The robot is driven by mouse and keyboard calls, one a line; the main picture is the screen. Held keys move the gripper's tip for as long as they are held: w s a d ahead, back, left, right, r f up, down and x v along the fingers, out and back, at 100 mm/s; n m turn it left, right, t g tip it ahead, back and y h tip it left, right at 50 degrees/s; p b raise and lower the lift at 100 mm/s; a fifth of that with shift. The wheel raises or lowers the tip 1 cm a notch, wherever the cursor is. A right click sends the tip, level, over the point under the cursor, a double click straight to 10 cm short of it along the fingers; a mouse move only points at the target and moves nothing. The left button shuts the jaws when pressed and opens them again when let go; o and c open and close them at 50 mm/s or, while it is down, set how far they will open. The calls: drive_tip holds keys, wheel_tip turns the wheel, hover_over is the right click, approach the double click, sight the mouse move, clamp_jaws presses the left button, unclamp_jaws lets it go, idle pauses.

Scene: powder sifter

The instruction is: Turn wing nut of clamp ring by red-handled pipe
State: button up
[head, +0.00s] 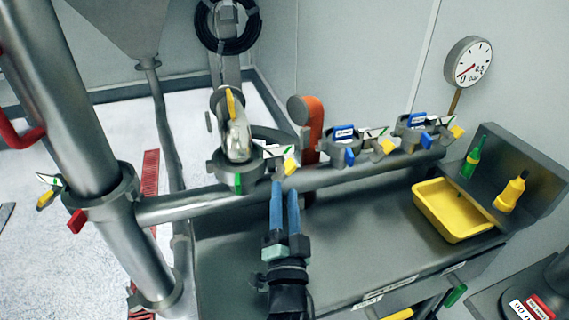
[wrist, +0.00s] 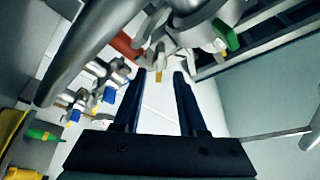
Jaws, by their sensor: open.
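My gripper (head: 285,192) is open, its two blue fingers pointing up at the central clamp ring (head: 222,166). That ring has a green tab (head: 238,183) and a yellow wing nut (head: 291,164), just beyond the fingertips. In the wrist view, a small yellow piece (wrist: 159,75) shows between the open fingers (wrist: 157,78); nothing is gripped. An orange-red handle-like part (head: 313,118) stands right of the central ring. Another clamp ring (head: 120,195) circles the large left pipe, with a yellow wing nut (head: 46,199) and red tab (head: 76,221). A red curved handle (head: 18,137) is beside that pipe.
Two more clamp rings with blue tabs (head: 343,132) (head: 416,119) sit along the horizontal pipe (head: 355,174) to the right. The bench middle (head: 365,240) is clear.

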sight(285, 178)
drive_tip(key=shift+p+x, duration=0.3)
drive_tip(key=shift+x, duration=2.65)
clamp_jaws()
